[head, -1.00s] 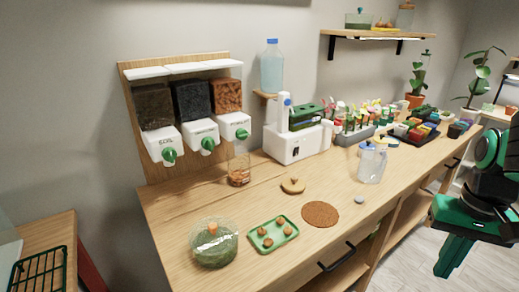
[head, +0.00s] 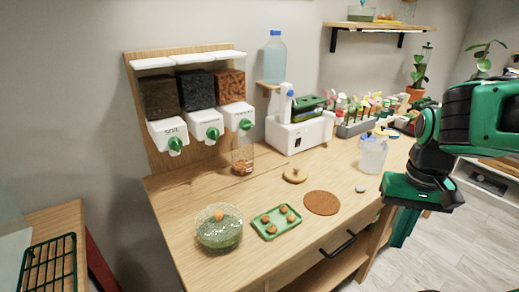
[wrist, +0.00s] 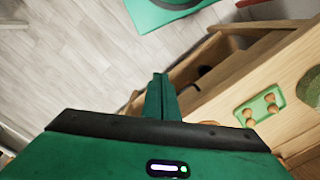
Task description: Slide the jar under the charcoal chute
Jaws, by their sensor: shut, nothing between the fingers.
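The jar (head: 243,161) is clear glass with orange-brown bits at its bottom. It stands on the counter at the foot of the dispenser rack, below the right-hand chute (head: 239,117), whose bin holds orange-brown chunks. The charcoal chute (head: 208,126) is the middle white one with a green knob, under a bin of black pieces, left of the jar. My gripper (head: 398,242) is shut and empty, pointing down off the counter's front edge at the right, far from the jar. The wrist view shows its closed fingers (wrist: 160,80); the jar is not in that view.
A wooden lid (head: 295,175), brown round mat (head: 321,203), green tray (head: 277,221) with several balls and moss bowl (head: 218,228) lie in front of the jar. A white machine (head: 298,134) stands right of it, a clear pitcher (head: 372,155) farther right.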

